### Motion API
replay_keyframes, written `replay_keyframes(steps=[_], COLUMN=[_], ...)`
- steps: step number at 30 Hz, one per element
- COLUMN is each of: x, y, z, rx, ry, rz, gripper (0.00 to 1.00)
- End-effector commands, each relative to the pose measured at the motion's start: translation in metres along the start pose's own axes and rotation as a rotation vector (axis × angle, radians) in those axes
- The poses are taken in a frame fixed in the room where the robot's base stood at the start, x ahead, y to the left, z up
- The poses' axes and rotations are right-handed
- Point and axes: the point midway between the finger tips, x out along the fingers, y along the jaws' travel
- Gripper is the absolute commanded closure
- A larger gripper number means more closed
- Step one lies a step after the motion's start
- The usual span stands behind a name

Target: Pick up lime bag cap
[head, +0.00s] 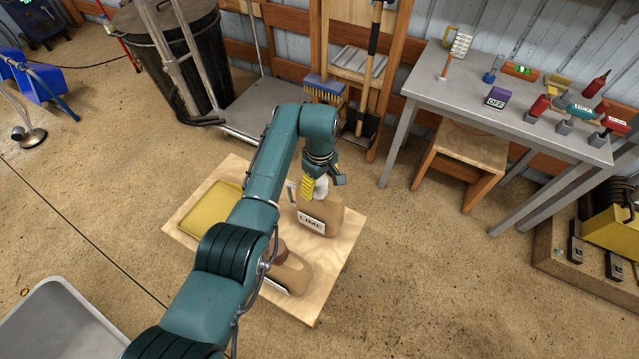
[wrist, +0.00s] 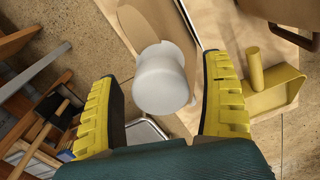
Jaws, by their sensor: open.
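The lime bag cap (head: 321,187) is white and round. It sits at the top of a tan bag (head: 320,213) labelled LIME, which stands on a wooden board (head: 343,252). My gripper (head: 323,184) is over the bag with its yellow fingers open on either side of the cap. In the wrist view the cap (wrist: 162,80) shows between the two open fingers of my gripper (wrist: 160,88), with visible gaps on both sides. The bag below is partly hidden by the cap in that view.
A second tan container (head: 291,272) stands on the board nearer to me, partly behind my arm. A yellow tray (head: 187,222) lies at the board's left. A grey table (head: 447,85) with tools and bottles stands at right. Open floor surrounds the board's right side.

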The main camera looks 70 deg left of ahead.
Motion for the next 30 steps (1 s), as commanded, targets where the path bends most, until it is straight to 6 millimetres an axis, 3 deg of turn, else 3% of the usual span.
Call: replay_keyframes(steps=[1,8,20,23,30], x=[0.000,0.000,-0.004,-0.019,-0.076], y=[0.000,0.000,0.000,0.001,0.001], z=[0.000,0.000,0.000,0.000,0.000], rx=[0.000,0.000,0.000,0.000,0.000], ry=[0.000,0.000,0.000,0.002,0.001], rz=[0.000,-0.001,0.000,0.003,0.002], gripper=[0.23,0.67,0.69,0.69,0.69])
